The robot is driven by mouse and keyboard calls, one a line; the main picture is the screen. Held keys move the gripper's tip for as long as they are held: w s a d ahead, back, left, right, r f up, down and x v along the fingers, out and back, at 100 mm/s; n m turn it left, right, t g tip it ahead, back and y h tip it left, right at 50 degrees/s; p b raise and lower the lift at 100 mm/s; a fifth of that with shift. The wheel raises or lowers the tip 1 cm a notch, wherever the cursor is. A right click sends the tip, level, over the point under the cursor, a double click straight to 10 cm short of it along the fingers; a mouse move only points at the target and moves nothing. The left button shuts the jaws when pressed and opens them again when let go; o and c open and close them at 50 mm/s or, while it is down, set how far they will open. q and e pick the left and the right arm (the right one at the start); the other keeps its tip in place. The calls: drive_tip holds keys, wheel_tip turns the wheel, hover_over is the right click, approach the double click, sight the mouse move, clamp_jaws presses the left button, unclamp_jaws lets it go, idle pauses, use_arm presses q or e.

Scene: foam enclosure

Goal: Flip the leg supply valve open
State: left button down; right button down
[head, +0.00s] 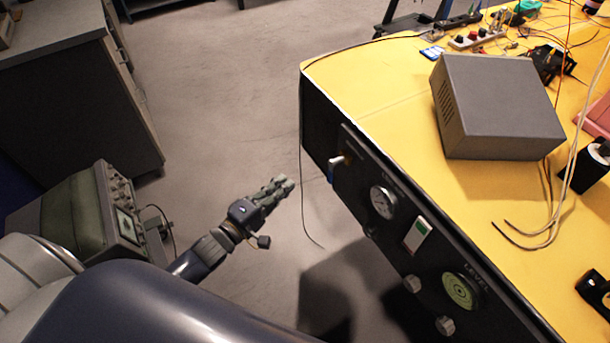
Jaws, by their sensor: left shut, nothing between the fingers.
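The leg supply valve (339,160) is small and pale, on the upper left part of the dark front panel (318,125) of the yellow-topped bench. My left gripper (286,184) is shut and empty. Its fingers point toward the panel, and in the picture it is left of and slightly below the lever, with a gap between them. My right gripper is not in view.
The panel also carries a round gauge (383,202), a white and green switch plate (417,235), a green level dial (461,291) and knobs. A thin black cable (301,200) hangs between my gripper and the panel. A grey box (498,105) stands on the yellow top (395,90).

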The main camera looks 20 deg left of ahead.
use_arm(q)
drive_tip(key=w+d+p, duration=0.1)
drive_tip(key=w+d, duration=0.5)
drive_tip(key=shift+w, duration=0.4)
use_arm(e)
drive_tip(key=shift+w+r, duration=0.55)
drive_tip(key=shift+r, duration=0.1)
use_arm(q)
drive_tip(key=shift+d, duration=0.15)
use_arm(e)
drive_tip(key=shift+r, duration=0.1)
use_arm(q)
drive_tip(key=shift+s+d+n+p, duration=0.1)
drive_tip(key=shift+n+p, duration=0.3)
drive_tip(key=shift+p, duration=0.3)
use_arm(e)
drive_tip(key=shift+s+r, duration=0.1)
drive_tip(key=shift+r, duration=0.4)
